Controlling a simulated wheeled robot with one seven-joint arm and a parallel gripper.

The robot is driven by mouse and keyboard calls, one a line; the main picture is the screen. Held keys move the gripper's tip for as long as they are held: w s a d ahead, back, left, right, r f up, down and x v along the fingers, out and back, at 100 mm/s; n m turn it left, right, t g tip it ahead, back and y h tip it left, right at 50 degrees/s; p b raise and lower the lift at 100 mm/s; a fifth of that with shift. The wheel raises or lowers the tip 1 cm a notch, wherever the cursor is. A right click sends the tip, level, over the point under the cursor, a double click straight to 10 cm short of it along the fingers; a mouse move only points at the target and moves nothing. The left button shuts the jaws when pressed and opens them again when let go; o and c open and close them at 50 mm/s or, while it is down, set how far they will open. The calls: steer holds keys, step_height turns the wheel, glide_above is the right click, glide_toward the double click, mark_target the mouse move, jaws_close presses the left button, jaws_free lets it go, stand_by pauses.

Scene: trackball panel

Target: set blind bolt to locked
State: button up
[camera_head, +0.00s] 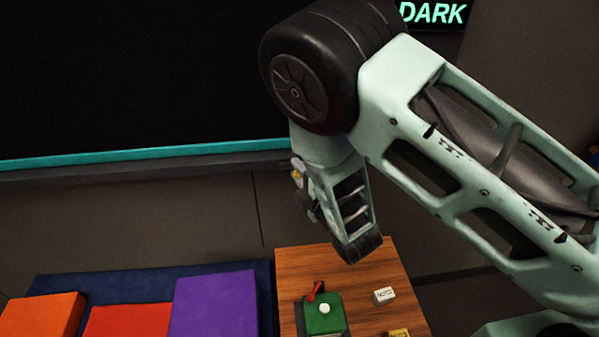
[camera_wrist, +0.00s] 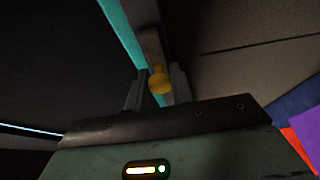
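A yellow knob (camera_wrist: 160,80) at the end of a grey bar (camera_wrist: 151,46) shows in the wrist view. I take these to be the blind bolt, but no label is readable. My gripper (camera_wrist: 159,82) has one finger on each side of the knob, and the knob fills the gap between them. In the head view my gripper (camera_head: 303,188) hangs by the dark wall below the teal strip. A small yellow part (camera_head: 297,174) shows there, mostly hidden by my gripper. The bolt's position cannot be read.
A teal strip (camera_head: 140,157) edges the large black panel (camera_head: 130,70). A wooden table (camera_head: 295,262) below holds a green box (camera_head: 323,318) with a red lever, plus a white block (camera_head: 384,296). Coloured blocks (camera_head: 215,303) lie left. A sign reads DARK (camera_head: 432,12).

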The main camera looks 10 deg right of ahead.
mark_target(272, 165)
jaws_close()
steer(key=shift+s+a+b, duration=0.1)
steer(key=shift+a+b, duration=0.4)
steer(key=shift+a, duration=1.75)
steer(key=o, duration=0.7)
jaws_free()
steer(key=shift+a, duration=0.1)
steer(key=shift+p+v, duration=1.4)
steer(key=shift+v, duration=7.3)
